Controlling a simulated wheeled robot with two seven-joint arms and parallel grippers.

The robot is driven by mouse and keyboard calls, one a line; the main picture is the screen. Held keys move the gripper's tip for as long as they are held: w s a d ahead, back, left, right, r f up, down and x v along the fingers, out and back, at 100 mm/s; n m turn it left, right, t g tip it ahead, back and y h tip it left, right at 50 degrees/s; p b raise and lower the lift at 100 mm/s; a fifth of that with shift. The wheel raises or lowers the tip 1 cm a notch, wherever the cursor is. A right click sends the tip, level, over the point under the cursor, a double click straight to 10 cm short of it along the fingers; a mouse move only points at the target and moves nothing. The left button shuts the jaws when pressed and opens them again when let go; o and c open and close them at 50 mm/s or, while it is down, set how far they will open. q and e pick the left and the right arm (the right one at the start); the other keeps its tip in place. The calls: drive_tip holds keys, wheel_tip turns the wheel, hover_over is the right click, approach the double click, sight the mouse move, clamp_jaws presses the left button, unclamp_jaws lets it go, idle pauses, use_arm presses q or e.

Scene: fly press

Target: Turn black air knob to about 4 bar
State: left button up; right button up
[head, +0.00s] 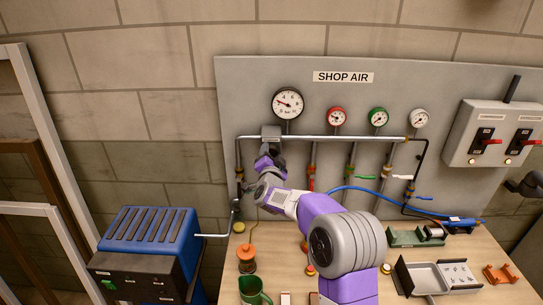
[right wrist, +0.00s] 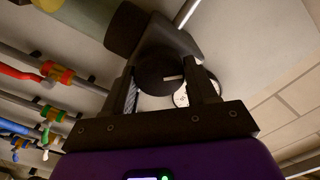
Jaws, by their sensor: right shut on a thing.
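The black air knob (right wrist: 158,72) shows in the right wrist view as a dark round knob with a white mark, between the two fingers of my right gripper (right wrist: 165,80). My right gripper (head: 268,150) is shut on it, just below the grey regulator block (head: 271,132) in the head view. There the gripper and wrist hide the knob. The large white pressure gauge (head: 288,103) hangs above right of the block. Its dark needle points to the left and slightly up; the exact value is too small to read. My left gripper is not in view.
Valve drops and a blue hose (head: 375,190) hang below. A blue machine (head: 150,243) stands left. The bench (head: 420,255) holds a green mug (head: 254,291) and trays.

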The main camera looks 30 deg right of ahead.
drive_tip(key=m+b, duration=0.5)
drive_tip(key=b, duration=0.2)
drive_tip(key=shift+d+f+m+b, duration=0.1)
drive_tip(key=shift+f+m+b, duration=0.05)
drive_tip(key=shift+m+b, duration=0.2)
drive_tip(key=shift+s+m+b, duration=0.1)
drive_tip(key=shift+m+b, duration=0.8)
drive_tip(key=shift+m, duration=0.65)
drive_tip(key=shift+b, duration=0.3)
drive_tip(key=shift+r, duration=0.2)
drive_tip(key=o, duration=0.9)
drive_tip(key=shift+d, duration=0.1)
drive_tip(key=shift+c, duration=0.2)
drive_tip(key=shift+o, duration=0.8)
drive_tip(key=shift+f, duration=0.1)
